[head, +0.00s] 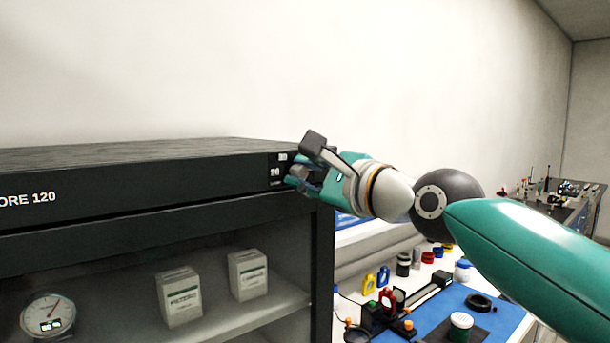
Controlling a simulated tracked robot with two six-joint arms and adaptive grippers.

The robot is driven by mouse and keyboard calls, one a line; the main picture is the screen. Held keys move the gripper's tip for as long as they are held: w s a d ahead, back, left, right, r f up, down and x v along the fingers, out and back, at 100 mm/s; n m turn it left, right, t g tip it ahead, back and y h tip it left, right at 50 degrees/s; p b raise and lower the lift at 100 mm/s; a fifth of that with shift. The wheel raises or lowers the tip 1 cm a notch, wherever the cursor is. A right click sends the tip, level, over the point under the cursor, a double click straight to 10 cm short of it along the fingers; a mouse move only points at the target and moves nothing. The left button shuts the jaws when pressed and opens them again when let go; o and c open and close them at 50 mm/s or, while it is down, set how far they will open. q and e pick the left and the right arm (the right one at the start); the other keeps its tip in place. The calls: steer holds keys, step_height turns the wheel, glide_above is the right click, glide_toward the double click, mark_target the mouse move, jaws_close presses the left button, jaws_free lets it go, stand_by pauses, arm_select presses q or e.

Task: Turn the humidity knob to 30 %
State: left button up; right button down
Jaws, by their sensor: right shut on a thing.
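The black cabinet (150,180) with "ORE 120" lettering fills the left of the head view. At the right end of its front top panel are small white scale marks (276,172), of which a "20" reads clearly and one above it looks like "30". My right gripper (298,178) is shut at this scale, on what appears to be the humidity knob. The gripper hides the knob, so its pointer and setting cannot be read. A round dial gauge (48,315) with a red needle shows behind the cabinet's glass. My left gripper is out of view.
Two white boxes, one on the left (179,296) and one on the right (248,274), stand on the cabinet's shelf. Right of the cabinet, a bench holds a blue mat (505,318), a green-labelled jar (460,326), a black ring (480,303) and several coloured optics parts.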

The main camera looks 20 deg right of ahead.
steer(key=n, duration=0.5)
steer(key=shift+a+f+n, duration=0.1)
steer(key=shift+f+n, duration=0.1)
steer(key=shift+n, duration=0.1)
steer(key=n+b, duration=0.1)
steer(key=n, duration=0.4)
steer(key=shift+w+f, duration=0.1)
steer(key=n+b, duration=0.1)
steer(key=n, duration=0.4)
steer(key=shift+n, duration=0.4)
steer(key=n+b, duration=0.1)
steer(key=n, duration=0.4)
steer(key=c, duration=1.1)
jaws_free()
steer(key=shift+o, duration=0.6)
steer(key=shift+r, duration=0.2)
